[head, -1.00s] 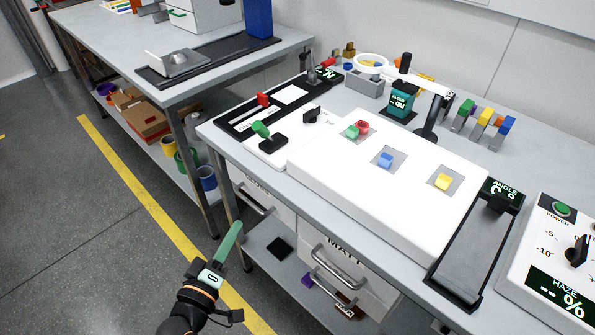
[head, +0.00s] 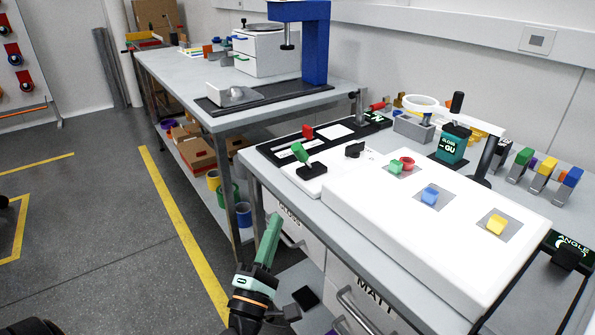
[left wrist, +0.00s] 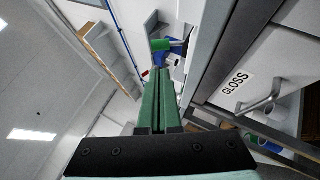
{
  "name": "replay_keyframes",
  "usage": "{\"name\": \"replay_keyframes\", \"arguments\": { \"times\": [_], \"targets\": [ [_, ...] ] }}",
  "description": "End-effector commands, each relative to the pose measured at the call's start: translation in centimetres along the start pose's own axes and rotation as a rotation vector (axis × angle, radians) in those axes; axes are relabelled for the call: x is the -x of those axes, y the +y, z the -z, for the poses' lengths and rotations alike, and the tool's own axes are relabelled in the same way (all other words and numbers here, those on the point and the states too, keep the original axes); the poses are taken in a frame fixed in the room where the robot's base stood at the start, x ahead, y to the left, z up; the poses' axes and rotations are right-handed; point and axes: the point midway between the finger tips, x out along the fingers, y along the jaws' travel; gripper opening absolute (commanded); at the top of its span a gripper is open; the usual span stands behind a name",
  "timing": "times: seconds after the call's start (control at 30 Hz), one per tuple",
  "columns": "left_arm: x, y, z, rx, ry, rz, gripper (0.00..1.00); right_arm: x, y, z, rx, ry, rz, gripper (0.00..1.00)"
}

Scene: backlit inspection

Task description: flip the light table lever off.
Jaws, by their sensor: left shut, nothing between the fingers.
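The light table (head: 400,222) is a wide white panel on the bench, with small coloured blocks on it. At its left end a lever with a green handle (head: 298,151) stands tilted on a black base on a white box (head: 322,178). My left gripper (head: 271,228), with green fingers, is in front of the bench's front edge, below and slightly left of the lever, apart from it. Its fingers (left wrist: 158,100) are shut and empty in the left wrist view. My right gripper is not in view.
A drawer labelled GLOSS (left wrist: 245,97) with a handle lies under the bench, close to my left gripper. A black knob (head: 354,149) is right of the lever. A second bench (head: 205,75) stands behind. The floor to the left is clear.

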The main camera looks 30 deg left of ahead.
Motion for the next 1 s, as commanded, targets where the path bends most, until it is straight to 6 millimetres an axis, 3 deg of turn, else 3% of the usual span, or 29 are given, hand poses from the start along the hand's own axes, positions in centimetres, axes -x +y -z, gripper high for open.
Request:
{"name": "replay_keyframes", "arguments": {
  "times": [0.17, 0.7, 1.0],
  "targets": [
    [-0.9, 0.0, 0.0, -0.003, 0.000, 0.000, 0.00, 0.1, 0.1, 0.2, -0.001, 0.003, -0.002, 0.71],
    [-10.6, 0.1, -0.1, 0.000, 0.000, -0.002, 0.00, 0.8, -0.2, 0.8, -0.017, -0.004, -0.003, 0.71],
    [-13.7, -0.1, 0.0, -0.003, -0.001, 0.002, 0.00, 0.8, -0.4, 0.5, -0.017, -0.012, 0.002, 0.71]
  ]
}}
